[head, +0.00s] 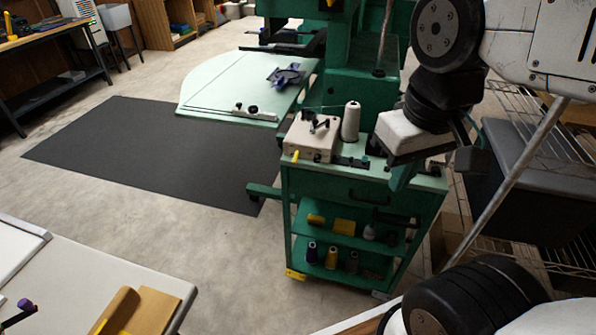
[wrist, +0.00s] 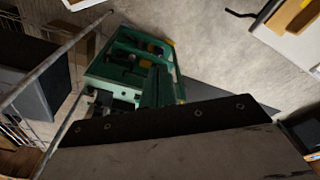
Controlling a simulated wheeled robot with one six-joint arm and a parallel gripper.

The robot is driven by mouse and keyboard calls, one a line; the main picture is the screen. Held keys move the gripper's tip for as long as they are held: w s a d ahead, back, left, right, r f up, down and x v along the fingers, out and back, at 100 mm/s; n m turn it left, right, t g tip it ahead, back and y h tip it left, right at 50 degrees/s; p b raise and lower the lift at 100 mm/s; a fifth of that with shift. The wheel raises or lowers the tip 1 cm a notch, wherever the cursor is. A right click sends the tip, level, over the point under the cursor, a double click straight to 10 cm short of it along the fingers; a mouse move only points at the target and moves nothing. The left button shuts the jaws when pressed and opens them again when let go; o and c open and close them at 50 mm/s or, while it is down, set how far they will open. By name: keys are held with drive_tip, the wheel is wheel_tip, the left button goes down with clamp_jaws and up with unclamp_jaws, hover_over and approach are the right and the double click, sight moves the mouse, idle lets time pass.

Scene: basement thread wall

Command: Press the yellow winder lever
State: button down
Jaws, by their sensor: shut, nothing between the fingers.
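The yellow winder lever (head: 295,156) is a small yellow tip at the lower front left of a beige winder box (head: 313,136). The box sits on the left part of a green cart's top (head: 365,172). My gripper (head: 403,179) is shut and empty, to the right of the winder and apart from the lever, over the cart's right side. In the wrist view my gripper's dark green finger end (wrist: 157,88) points toward the green cart (wrist: 105,68). I cannot make out the lever in the wrist view; my gripper's body fills the lower part.
A white thread cone (head: 351,121) stands between the winder and my gripper. A green machine (head: 340,75) with a pale table (head: 225,90) rises behind the cart. A dark bin (head: 530,180) and wire rack are at right. Floor and dark mat (head: 150,150) are clear at left.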

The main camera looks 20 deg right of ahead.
drive_tip(key=w+d+f+n+g+h, duration=0.45)
drive_tip(key=w+d+n+h, duration=0.2)
drive_tip(key=w+h, duration=0.25)
drive_tip(key=n+t+h, duration=0.2)
drive_tip(key=n+t, duration=1.6)
drive_tip(key=n, duration=0.4)
approach(296, 158)
wheel_tip(296, 158, down, 4)
drive_tip(key=s+a, duration=0.2)
drive_tip(key=shift+s+d+r, duration=0.15)
drive_tip(key=shift+d+r, duration=0.05)
drive_tip(key=x, duration=1)
drive_tip(key=shift+r, duration=0.1)
